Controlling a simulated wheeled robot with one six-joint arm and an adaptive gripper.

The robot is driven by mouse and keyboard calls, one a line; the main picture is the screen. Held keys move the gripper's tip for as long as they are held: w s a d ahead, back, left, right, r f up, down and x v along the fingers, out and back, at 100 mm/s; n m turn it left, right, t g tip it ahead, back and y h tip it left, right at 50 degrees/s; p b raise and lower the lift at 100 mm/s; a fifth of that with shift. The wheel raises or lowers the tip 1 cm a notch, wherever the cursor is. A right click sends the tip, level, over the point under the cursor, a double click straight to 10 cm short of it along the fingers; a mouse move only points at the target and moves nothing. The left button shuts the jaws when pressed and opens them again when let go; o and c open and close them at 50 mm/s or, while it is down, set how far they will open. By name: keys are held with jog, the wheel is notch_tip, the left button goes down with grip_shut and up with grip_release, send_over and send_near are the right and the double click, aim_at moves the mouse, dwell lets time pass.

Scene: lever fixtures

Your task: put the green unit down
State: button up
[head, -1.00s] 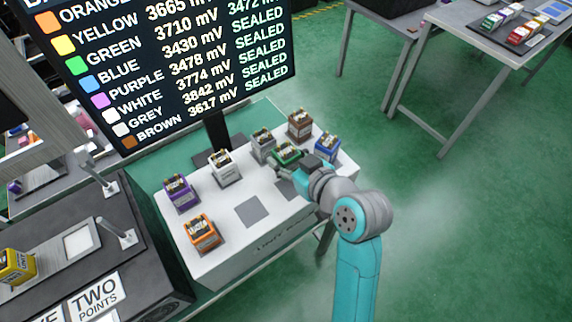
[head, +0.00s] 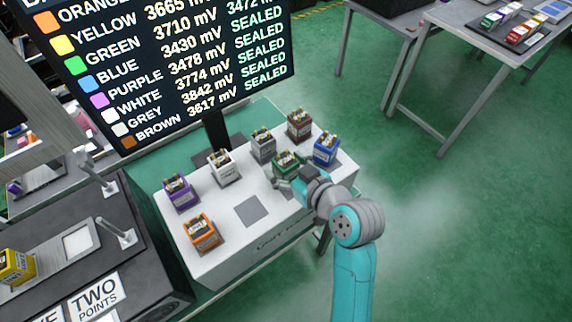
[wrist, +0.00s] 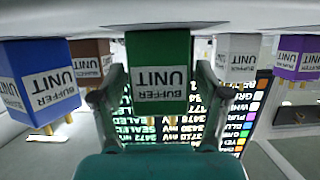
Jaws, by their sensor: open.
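The green unit (head: 285,164) stands upright on the white table (head: 215,265), between the grey unit and the blue unit. In the wrist view, which is upside down, the green unit (wrist: 160,68) is in the middle with its label facing me. My gripper (head: 287,181) is low at the near side of the green unit. Its two fingers (wrist: 160,88) are spread on either side of the unit, and a gap shows beside it. The lower part of the unit is partly hidden by my gripper in the head view.
A blue unit (head: 326,149) stands close to the right, a brown unit (head: 299,125) and grey unit (head: 263,145) behind. White (head: 224,168), purple (head: 180,192) and orange (head: 202,233) units stand left. A grey square (head: 247,211) is bare. A display board (head: 190,75) rises behind.

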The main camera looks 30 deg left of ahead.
jog(key=v, duration=1.2)
jog(key=shift+d, duration=0.1)
jog(key=s+d+f+m+t+h, duration=0.3)
jog(key=d+f+m+t, duration=0.15)
jog(key=d+f, duration=0.35)
jog(key=s+d+f+m+t+h, duration=0.35)
jog(key=d+f+m, duration=0.25)
jog(key=d, duration=0.4)
jog(key=s+d+m+t+h, duration=0.1)
jog(key=s+d+m+h, duration=0.2)
jog(key=s+d, duration=0.7)
jog(key=s+h, duration=0.2)
jog(key=s, duration=0.1)
jog(key=shift+s, duration=0.4)
jog(key=shift+o, duration=0.4)
jog(key=r+v, duration=0.1)
jog(key=v, duration=0.6)
jog(key=shift+w+d+t+h, duration=0.25)
jog(key=shift+d+t+h, duration=0.05)
jog(key=shift+t+h, duration=0.15)
